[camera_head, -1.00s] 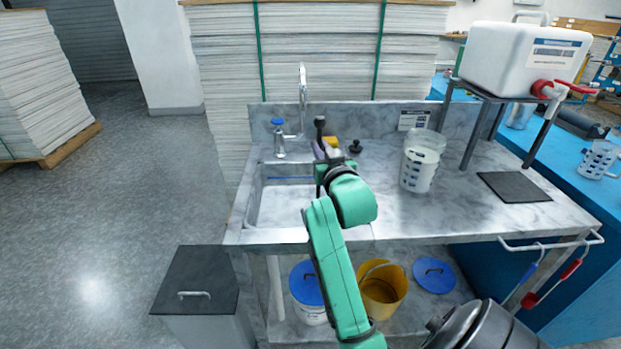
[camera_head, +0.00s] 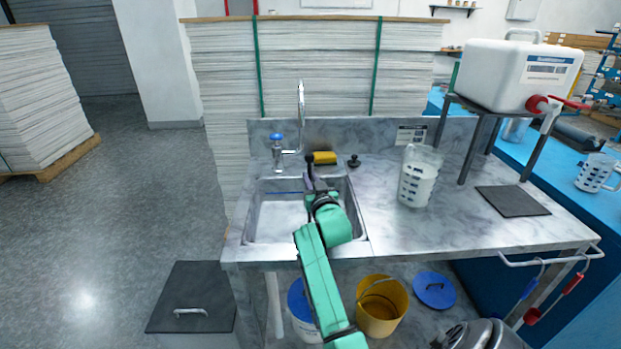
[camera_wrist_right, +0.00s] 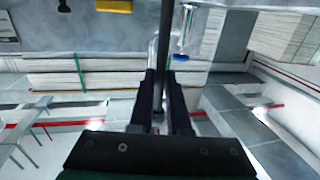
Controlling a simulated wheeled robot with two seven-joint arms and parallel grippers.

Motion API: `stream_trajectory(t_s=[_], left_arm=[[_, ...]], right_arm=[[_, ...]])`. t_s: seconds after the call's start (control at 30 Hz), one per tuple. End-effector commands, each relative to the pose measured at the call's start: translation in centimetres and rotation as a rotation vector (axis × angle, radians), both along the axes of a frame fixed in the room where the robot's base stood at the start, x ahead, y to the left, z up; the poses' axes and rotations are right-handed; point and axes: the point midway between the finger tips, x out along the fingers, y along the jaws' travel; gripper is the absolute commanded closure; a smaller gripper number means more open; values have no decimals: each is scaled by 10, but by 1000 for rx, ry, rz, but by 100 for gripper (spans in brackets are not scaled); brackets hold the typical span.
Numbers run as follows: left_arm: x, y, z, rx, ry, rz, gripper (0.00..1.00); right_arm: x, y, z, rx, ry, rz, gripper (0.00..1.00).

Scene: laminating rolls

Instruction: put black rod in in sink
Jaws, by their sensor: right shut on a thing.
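The black rod (camera_head: 310,163) stands roughly upright in my right gripper (camera_head: 314,186), above the right part of the sink in the head view. In the right wrist view the rod (camera_wrist_right: 164,45) runs between the two dark fingers, and the gripper (camera_wrist_right: 161,82) is shut on it. The rod's lower end is hidden by my wrist in the head view. The metal sink (camera_head: 262,233) is set into the left of the counter, and its basin looks empty where visible. My left gripper is not in view.
A tap (camera_head: 278,152) with a blue knob stands behind the sink. A yellow sponge (camera_head: 325,158) and a small black knob (camera_head: 354,161) lie at the back. A clear measuring jug (camera_head: 418,178) stands to the right, before a white tank (camera_head: 520,75) on a stand.

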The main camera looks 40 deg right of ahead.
Motion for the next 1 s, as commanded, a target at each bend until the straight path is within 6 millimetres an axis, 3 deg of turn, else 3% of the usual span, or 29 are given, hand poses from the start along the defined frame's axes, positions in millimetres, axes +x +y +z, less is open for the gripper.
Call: stream_trajectory(t_s=[0.2,0.23,0.3,0.67,1.0], left_arm=[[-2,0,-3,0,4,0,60],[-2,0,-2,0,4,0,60],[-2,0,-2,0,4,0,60],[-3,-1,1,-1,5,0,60],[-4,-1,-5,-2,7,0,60]], right_arm=[[0,0,-4,0,-1,0,100],[0,0,-3,0,0,0,74],[0,0,-3,0,0,0,55],[0,0,2,0,-1,1,55],[-50,25,-2,1,2,1,55]])
